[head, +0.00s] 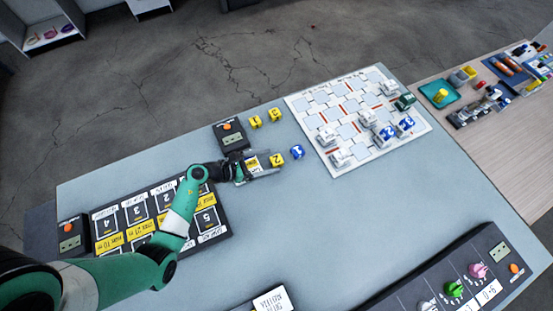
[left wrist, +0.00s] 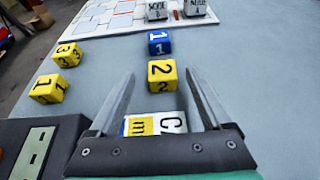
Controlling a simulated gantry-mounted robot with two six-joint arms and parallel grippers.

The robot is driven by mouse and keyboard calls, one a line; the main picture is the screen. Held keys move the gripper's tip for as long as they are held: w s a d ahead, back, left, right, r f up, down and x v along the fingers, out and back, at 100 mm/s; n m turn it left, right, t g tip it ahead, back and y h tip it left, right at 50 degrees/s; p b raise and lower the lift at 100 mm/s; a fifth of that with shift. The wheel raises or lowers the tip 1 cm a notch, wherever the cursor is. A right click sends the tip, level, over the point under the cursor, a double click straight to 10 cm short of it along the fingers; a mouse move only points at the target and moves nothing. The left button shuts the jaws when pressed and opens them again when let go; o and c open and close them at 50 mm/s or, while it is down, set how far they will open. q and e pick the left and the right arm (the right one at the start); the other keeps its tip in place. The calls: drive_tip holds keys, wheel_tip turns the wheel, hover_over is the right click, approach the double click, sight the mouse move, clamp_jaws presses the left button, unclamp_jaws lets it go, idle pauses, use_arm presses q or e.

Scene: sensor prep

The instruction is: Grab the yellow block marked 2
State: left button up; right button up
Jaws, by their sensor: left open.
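The yellow block marked 2 (head: 277,160) stands on the grey table just ahead of my left gripper. In the left wrist view the yellow block marked 2 (left wrist: 162,76) lies between the lines of the two open fingers, near their tips. My left gripper (head: 264,170) is open and low over the table; it also shows in the left wrist view (left wrist: 162,84). A white and yellow block with letters (left wrist: 154,124) sits deeper between the fingers, near the palm. I cannot tell whether the fingers touch any block. My right gripper is not in view.
A blue block marked 1 (head: 297,152) stands just beyond the yellow 2. Yellow blocks marked 1 (head: 255,122) and 3 (head: 274,114) stand to the side. A white board (head: 308,112) with several blocks lies farther right. A dark device (head: 230,135) stands beside my gripper.

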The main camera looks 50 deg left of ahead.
sight(275, 160)
use_arm(q)
drive_tip(key=b+x, duration=0.1)
drive_tip(key=x, duration=0.2)
drive_tip(key=shift+w+d+f, duration=0.15)
drive_tip(key=shift+w+d, duration=0.1)
drive_tip(key=shift+w, duration=0.05)
clamp_jaws()
